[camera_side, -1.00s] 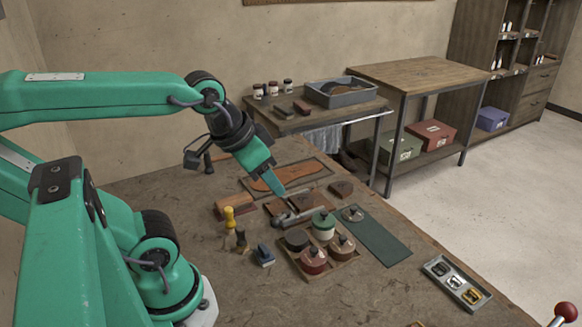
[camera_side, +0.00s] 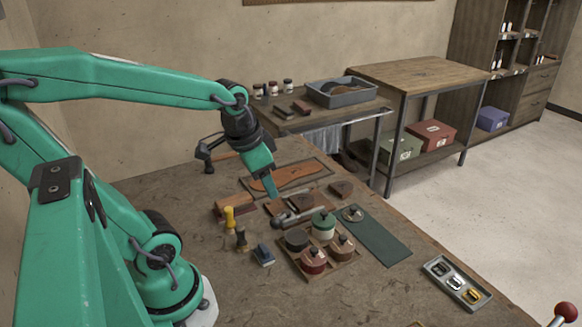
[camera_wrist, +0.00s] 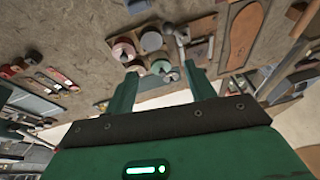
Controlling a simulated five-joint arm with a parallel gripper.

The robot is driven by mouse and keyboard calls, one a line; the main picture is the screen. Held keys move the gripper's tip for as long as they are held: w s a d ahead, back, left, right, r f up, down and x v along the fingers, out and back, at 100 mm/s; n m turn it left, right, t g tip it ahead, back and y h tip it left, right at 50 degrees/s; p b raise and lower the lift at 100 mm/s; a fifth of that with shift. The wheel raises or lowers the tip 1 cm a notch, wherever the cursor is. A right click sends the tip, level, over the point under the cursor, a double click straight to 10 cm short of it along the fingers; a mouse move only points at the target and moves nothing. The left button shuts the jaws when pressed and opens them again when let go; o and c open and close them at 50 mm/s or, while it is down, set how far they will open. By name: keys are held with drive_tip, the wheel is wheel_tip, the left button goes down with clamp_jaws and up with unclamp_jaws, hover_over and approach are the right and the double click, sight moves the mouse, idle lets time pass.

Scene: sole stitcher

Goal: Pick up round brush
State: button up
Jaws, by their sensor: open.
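My gripper (camera_side: 271,190) hangs above the workbench, over the area of the tan sole-shaped leather piece (camera_side: 283,179) and the hammer (camera_side: 298,215). Its two fingers show apart and empty in the wrist view (camera_wrist: 160,78). I cannot say for sure which item is the round brush. A small upright brown tool with a dark base (camera_side: 241,240) stands left of the jars and may be it. Beside it stand a yellow-handled tool (camera_side: 229,217) and a blue block-like item (camera_side: 263,255). My gripper is apart from all of these.
A wooden tray (camera_side: 346,267) holds several lidded jars, which also show in the wrist view (camera_wrist: 122,49). A green mat (camera_side: 380,240) and a grey tray of buckles (camera_side: 457,281) lie to the right. The bench's near middle is clear.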

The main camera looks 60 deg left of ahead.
drive_tip(key=s+a+f+g, duration=0.1)
drive_tip(key=a+f+g, duration=0.1)
drive_tip(key=a+f, duration=0.45)
drive_tip(key=m+g+h, duration=0.1)
drive_tip(key=g, duration=0.1)
hover_over(230, 219)
drive_tip(key=f, duration=0.5)
drive_tip(key=shift+w+a, duration=0.2)
drive_tip(key=shift+a, duration=0.2)
drive_tip(key=shift+f, duration=0.15)
drive_tip(key=shift+f, duration=1.2)
drive_tip(key=shift+f, duration=2.6)
drive_tip(key=shift+c, duration=0.4)
drive_tip(key=shift+a, duration=0.1)
drive_tip(key=c, duration=1)
